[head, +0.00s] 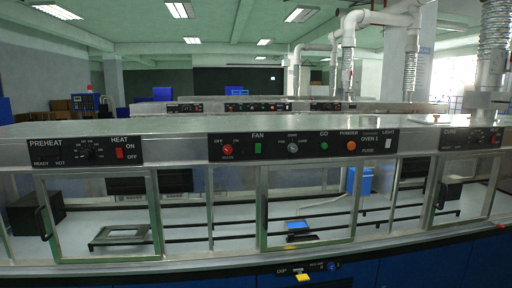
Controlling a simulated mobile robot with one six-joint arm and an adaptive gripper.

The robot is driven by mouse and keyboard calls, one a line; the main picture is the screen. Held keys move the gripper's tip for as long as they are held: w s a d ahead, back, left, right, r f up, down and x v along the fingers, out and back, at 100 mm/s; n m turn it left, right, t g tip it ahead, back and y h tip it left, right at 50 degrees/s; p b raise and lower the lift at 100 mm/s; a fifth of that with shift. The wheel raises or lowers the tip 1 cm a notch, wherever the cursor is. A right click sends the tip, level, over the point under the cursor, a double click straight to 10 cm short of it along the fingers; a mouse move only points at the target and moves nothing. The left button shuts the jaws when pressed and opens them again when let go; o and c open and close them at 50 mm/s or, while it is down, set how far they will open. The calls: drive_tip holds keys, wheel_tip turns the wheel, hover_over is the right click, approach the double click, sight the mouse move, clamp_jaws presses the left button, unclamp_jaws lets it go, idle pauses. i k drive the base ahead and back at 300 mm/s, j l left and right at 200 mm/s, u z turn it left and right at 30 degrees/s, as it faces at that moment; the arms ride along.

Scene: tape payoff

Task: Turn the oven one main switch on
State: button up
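The black control panel marked OVEN 1 (270,147) runs along the front of the steel oven housing in the head view. At its left end is a red round knob (227,149) with OFF and ON lettering above it and a small red label under it. The knob's pointing direction is too small to tell. My gripper is not in view.
A PREHEAT and HEAT panel (75,159) is at the left, with a red switch (119,153). A CURE panel (460,139) is at the right. Framed glass doors (155,215) with dark handles hang below. A yellow tab (303,277) sits low at the front. Ducts rise behind.

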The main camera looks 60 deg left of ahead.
sight(228, 149)
drive_tip(key=u, duration=2)
